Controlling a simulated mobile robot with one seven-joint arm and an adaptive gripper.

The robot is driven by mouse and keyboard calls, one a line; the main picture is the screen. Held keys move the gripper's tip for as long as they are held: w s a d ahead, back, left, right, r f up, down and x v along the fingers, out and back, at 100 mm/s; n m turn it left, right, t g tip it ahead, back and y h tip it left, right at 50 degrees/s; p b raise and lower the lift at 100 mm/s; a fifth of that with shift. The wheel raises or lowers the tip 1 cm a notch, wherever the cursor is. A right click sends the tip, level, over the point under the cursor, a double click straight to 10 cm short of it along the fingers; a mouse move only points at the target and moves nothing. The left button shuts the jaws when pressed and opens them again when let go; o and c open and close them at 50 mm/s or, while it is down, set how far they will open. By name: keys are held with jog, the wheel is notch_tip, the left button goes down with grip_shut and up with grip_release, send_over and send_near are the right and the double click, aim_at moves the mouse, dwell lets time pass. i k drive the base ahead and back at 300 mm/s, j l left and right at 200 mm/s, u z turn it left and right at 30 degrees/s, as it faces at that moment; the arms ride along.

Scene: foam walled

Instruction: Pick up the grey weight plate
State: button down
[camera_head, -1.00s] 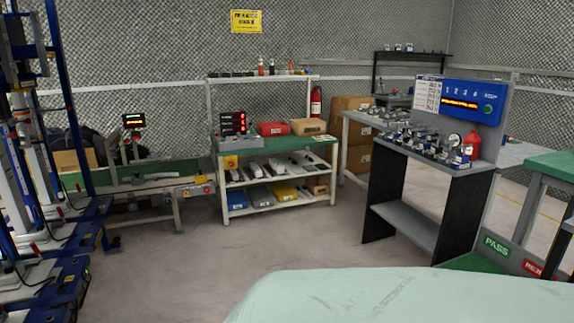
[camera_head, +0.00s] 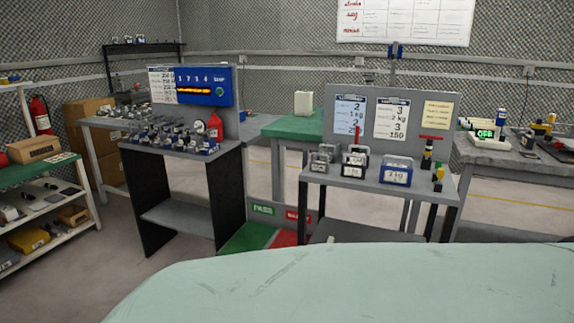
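I cannot pick out a grey weight plate with certainty. Several small weight-like blocks with handles stand on a grey table right of centre. Among them are a grey block (camera_head: 318,165) at the left, a dark block with a white label (camera_head: 355,166) beside it, and a blue-framed block with a white label (camera_head: 396,171) at the right. They are small and far off, so their exact shapes are hard to tell. My gripper is not in view.
The grey table (camera_head: 425,186) has a back panel with posted sheets. A workbench (camera_head: 190,152) with many small metal parts stands left of it. A green-topped table (camera_head: 290,124) is behind, between them. A shelf (camera_head: 45,172) is far left. Bare floor (camera_head: 95,265) shows at lower left.

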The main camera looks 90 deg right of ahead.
aim_at(315, 166)
jog(key=z, duration=2.8)
